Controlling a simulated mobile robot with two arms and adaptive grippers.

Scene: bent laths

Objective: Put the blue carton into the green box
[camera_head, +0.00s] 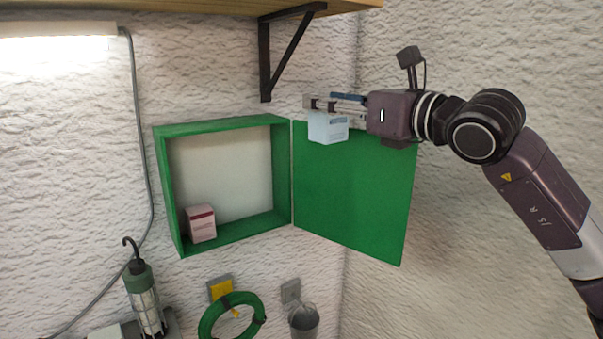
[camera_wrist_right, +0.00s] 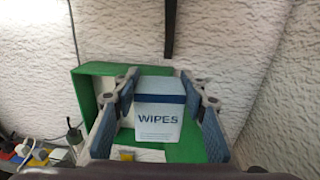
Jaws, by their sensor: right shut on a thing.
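The blue carton (camera_head: 328,127) is pale blue and hangs in my right gripper (camera_head: 335,105), in front of the top of the open green door (camera_head: 352,195). In the right wrist view the carton (camera_wrist_right: 159,108) shows the word WIPES and sits between the two fingers of my right gripper (camera_wrist_right: 160,110). The green box (camera_head: 222,128) is mounted on the wall, with its door swung open to the right. In the right wrist view the box (camera_wrist_right: 90,80) lies beyond the carton. My left gripper is not in view.
A pink and white carton (camera_head: 201,223) stands in the box's lower left; the rest of its floor is clear. A wooden shelf (camera_head: 190,9) with a black bracket (camera_head: 283,50) is above. A work lamp (camera_head: 145,295), green coil (camera_head: 232,315) and metal cup (camera_head: 304,320) are below.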

